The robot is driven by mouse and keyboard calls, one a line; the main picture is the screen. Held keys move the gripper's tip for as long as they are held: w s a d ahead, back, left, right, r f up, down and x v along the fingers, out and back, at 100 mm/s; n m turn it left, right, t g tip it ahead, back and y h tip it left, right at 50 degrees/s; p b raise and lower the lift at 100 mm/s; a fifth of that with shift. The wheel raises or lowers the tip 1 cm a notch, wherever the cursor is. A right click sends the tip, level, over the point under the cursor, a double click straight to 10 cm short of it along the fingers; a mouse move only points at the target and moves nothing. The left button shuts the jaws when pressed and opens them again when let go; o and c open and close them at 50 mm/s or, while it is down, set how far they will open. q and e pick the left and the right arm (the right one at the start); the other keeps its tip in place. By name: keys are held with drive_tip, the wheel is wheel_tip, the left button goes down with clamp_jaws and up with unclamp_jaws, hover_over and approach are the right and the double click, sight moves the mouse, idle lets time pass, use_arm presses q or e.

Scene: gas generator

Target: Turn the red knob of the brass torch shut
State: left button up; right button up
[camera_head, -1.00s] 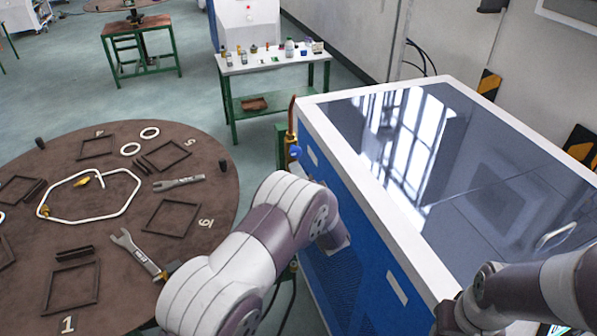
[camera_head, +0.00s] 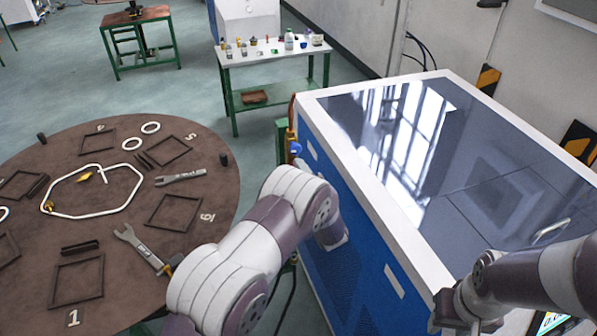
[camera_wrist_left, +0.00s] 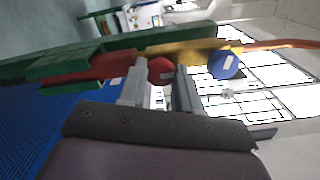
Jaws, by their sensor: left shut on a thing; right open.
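In the head view my left arm hides the left gripper and the red knob. My right arm shows at lower right, but its gripper's fingers are not visible.
The blue machine (camera_head: 352,265) with a white rim and glassy top fills the right. A round brown table (camera_head: 120,215) with wrenches, frames and a white hose is at left. A small white-topped table (camera_head: 270,62) stands behind. Clear floor lies between them.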

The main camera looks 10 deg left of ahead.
idle(0.4)
use_arm(q)
drive_tip(key=o, duration=1)
drive_tip(key=shift+o, duration=0.2)
drive_tip(key=b+v, duration=0.4)
drive_tip(key=v, duration=0.8)
drive_tip(key=shift+s+d, duration=0.15)
drive_tip(key=shift+s, duration=0.1)
